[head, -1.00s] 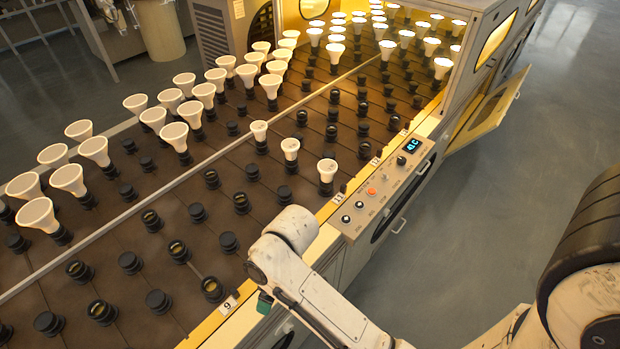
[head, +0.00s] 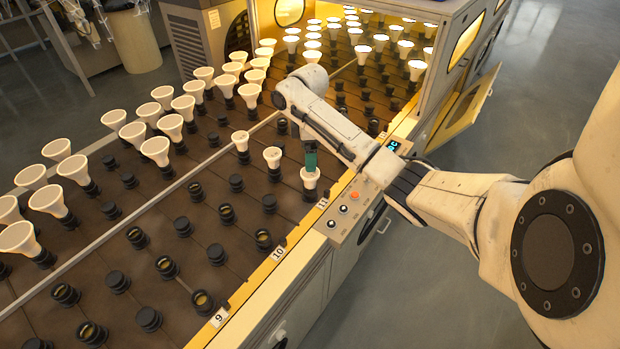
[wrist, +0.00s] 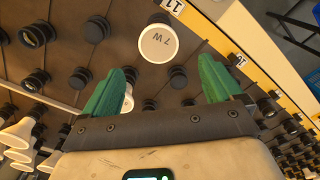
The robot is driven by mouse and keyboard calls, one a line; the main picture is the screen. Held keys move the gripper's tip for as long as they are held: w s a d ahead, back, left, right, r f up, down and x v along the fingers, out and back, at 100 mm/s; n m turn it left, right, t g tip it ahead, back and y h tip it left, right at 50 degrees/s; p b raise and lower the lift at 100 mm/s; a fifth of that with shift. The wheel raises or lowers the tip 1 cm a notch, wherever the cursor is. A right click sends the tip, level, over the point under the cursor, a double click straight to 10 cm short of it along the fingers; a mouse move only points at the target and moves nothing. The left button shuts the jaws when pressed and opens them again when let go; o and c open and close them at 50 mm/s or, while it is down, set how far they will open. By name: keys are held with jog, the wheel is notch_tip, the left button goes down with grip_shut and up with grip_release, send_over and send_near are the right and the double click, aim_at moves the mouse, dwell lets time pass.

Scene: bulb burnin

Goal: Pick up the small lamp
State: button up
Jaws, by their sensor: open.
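Three small white lamps stand upright in dark sockets on the rack: a left one (head: 240,138), a middle one (head: 272,156) and a right one (head: 309,181) by row label 11. My gripper (head: 310,158) is directly over the right lamp in the head view; its green finger overlaps the lamp's top edge. In the wrist view my gripper (wrist: 166,66) is open. The right lamp's round face, marked "7 W" (wrist: 158,43), shows just ahead of and between the fingertips. Contact is not visible. Another white lamp is partly hidden behind the left finger.
Larger white lamps (head: 155,150) fill rows at the left, and lit ones (head: 362,52) stand in the oven opening. Empty black sockets (head: 227,213) surround the small lamps. A control panel (head: 350,208) borders the rack's right edge.

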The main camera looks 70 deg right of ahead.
aim_at(310, 177)
jog(key=shift+s+d+f, duration=0.25)
jog(key=shift+d+f, duration=0.05)
notch_tip(310, 177, down, 10)
jog(key=shift+a+f+p, duration=0.1)
jog(key=shift+p, duration=0.2)
jog(key=shift+c, duration=0.3)
jog(key=c, duration=1.1)
